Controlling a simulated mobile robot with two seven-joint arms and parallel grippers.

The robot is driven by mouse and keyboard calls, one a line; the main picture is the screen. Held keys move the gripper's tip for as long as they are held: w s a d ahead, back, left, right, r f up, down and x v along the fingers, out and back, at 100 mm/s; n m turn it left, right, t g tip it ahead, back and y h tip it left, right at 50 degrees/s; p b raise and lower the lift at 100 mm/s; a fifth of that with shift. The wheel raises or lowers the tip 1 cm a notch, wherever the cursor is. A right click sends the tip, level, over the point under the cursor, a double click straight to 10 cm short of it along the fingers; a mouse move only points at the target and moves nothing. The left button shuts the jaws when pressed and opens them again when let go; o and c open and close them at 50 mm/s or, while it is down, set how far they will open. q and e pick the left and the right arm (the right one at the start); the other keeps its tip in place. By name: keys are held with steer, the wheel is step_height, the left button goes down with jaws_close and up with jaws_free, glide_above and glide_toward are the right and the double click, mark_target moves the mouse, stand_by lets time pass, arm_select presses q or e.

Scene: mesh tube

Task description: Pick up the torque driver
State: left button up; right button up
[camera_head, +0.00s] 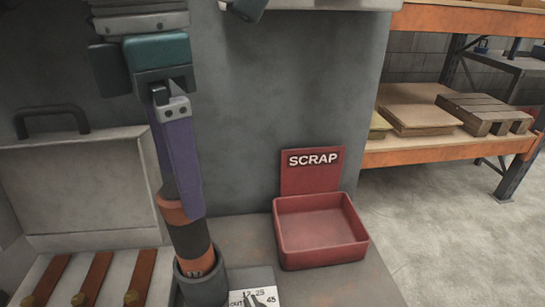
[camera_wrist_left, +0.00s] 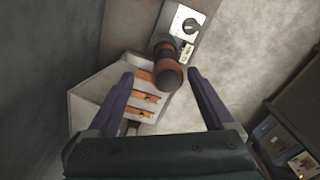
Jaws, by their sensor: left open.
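The torque driver (camera_head: 190,240), with an orange and black handle, stands slightly tilted in a dark round holder (camera_head: 204,288) at the bottom of the head view. In the left wrist view the driver (camera_wrist_left: 166,62) shows end-on between the fingertips. My left gripper (camera_head: 188,208) has a teal body and purple fingers and points down at the driver's upper end, hiding part of it. Its fingers (camera_wrist_left: 158,74) are open, with gaps on both sides of the driver in the wrist view. Whether a finger touches it cannot be told.
A red SCRAP bin (camera_head: 320,235) stands empty to the right. An open grey case (camera_head: 85,190) with several orange-brown strips (camera_head: 95,280) lies left. A printed card (camera_head: 255,297) lies beside the holder. An orange-edged shelf (camera_head: 440,150) stands at the back right.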

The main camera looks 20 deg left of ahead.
mark_target(188, 224)
arm_select(q)
steer(key=f, duration=0.4)
steer(key=s+f, duration=0.1)
steer(key=f, duration=0.1)
steer(key=shift+d+f, duration=0.25)
steer(key=shift+d, duration=0.05)
steer(key=shift+f, duration=0.25)
steer(key=shift+c, duration=0.3)
steer(key=shift+r, duration=0.1)
jaws_close()
